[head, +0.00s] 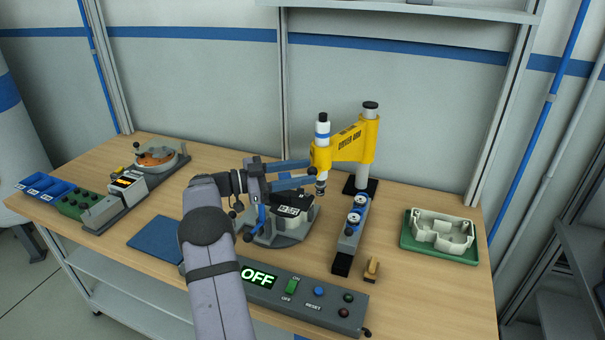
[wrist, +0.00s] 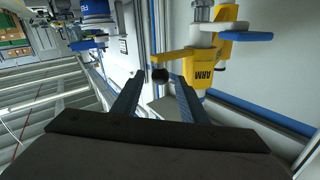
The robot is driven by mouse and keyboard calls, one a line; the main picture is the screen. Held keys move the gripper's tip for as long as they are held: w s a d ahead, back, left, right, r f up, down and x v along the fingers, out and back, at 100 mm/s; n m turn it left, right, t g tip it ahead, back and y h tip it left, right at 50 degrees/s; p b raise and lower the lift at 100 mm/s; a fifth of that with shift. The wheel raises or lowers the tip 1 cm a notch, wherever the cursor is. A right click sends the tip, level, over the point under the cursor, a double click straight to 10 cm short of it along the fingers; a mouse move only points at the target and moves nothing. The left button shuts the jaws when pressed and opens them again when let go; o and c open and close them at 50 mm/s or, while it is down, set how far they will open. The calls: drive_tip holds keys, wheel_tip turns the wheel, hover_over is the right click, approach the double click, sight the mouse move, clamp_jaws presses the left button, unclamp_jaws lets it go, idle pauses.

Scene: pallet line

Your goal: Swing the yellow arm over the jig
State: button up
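The yellow arm (head: 350,145), lettered as a driver arm, is mounted on a grey post at the back and reaches left to an upright driver (head: 322,130). It also shows in the wrist view (wrist: 203,68). My gripper (head: 312,171) is open, its two blue fingers pointing at the lower part of the driver. In the wrist view my fingers (wrist: 158,80) are apart, with a black round knob (wrist: 160,74) in line with the gap; I cannot tell whether they touch it. The jig (head: 268,238) is a grey round base below my gripper, partly hidden, carrying a white and black part (head: 291,203).
A control box (head: 325,302) reading OFF lies along the front edge. A narrow grey stand (head: 349,238) is right of the jig, and a green tray (head: 413,244) with a pale housing further right. Blue bins (head: 45,184) and another fixture (head: 155,158) are left.

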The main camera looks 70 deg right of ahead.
drive_tip(key=shift+w, duration=0.15)
drive_tip(key=c, duration=0.5)
drive_tip(key=shift+w+a+f, duration=0.1)
drive_tip(key=shift+w+f, duration=0.05)
drive_tip(key=shift+w, duration=0.2)
clamp_jaws()
drive_tip(key=w+a+r+n+t+h+b, duration=0.2)
drive_tip(key=w+a+r+t+h, duration=0.1)
drive_tip(key=w+a+r, duration=0.5)
drive_tip(key=a+f+m+t+h, duration=0.1)
drive_tip(key=a+f+m+t, duration=0.2)
drive_tip(key=f+m, duration=0.2)
drive_tip(key=a+f+m+t+h, duration=0.2)
drive_tip(key=f+m, duration=0.3)
drive_tip(key=f, duration=0.4)
drive_tip(key=shift+a+f+t+h+b, duration=0.3)
drive_tip(key=shift+a+t+b, duration=0.1)
drive_tip(key=shift+t, duration=0.5)
